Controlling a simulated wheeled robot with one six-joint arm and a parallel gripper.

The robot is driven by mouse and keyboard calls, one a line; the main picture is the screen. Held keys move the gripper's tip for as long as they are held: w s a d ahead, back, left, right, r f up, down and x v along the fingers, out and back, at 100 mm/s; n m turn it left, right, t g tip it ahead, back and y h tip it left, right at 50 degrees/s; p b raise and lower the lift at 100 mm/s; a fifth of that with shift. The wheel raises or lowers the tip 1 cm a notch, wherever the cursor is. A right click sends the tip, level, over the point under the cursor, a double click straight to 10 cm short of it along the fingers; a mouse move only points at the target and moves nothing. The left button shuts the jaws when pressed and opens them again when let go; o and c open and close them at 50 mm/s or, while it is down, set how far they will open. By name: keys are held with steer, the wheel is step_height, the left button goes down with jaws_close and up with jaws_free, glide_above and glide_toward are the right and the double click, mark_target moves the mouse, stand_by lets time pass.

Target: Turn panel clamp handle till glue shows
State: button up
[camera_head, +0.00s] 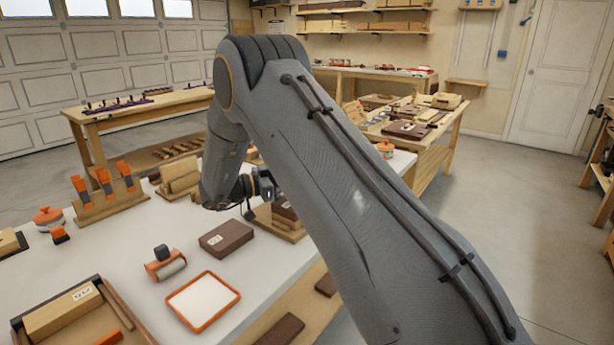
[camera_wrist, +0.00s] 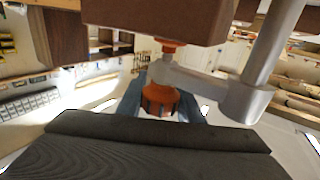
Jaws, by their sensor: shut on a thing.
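In the wrist view, an orange ribbed clamp handle (camera_wrist: 160,98) sits in the middle, with blue-grey parts on both sides of it. A silver metal clamp arm and rod (camera_wrist: 250,95) run right of it. A brown wooden panel (camera_wrist: 155,20) is just above the handle. My gripper (camera_wrist: 161,112) is shut on the orange handle, its dark body filling the bottom of the view. In the head view my gripper (camera_head: 262,188) is small and partly hidden at the panel stack (camera_head: 286,212) on its wooden base. I cannot make out glue at the panel edges.
The white bench holds a brown block (camera_head: 226,239), an orange-rimmed tray (camera_head: 203,302), a roller (camera_head: 165,265), a rack of orange-handled clamps (camera_head: 108,202) and a wooden box (camera_head: 75,315). My arm hides much of the bench's right side. Bare bench top shows between these.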

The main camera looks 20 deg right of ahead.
steer(key=o, duration=1.1)
steer(key=shift+c, duration=0.2)
steer(key=shift+s+a+b, duration=0.2)
steer(key=shift+a+b, duration=0.15)
steer(key=shift+a, duration=1.6)
steer(key=shift+s+a+b, duration=0.2)
steer(key=shift+a+b, duration=0.15)
steer(key=shift+a, duration=1.55)
